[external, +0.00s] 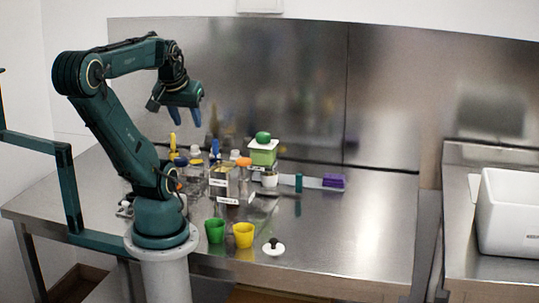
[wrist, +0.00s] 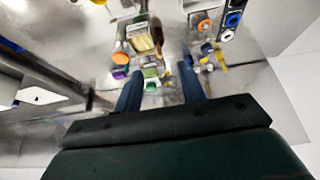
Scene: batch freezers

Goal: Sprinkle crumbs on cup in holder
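My gripper (external: 186,118) is raised above the left rear of the steel table, fingers pointing down. In the wrist view its two blue fingers (wrist: 159,86) stand apart with nothing clearly held between them. A small white cup (external: 270,180) stands near the table's middle, below a green box with a green round top (external: 263,152); whether it sits in a holder is too small to tell. A green cup (external: 215,231) and a yellow cup (external: 243,235) stand at the front edge. I cannot make out crumbs; labelled clear containers (external: 220,180) stand left of the white cup.
Several bottles with coloured tops (external: 196,160) crowd the area below my gripper. A purple block (external: 333,181) and a teal upright piece (external: 298,183) are right of the white cup. A white lid with a dark knob (external: 273,248) lies in front. The table's right side is clear.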

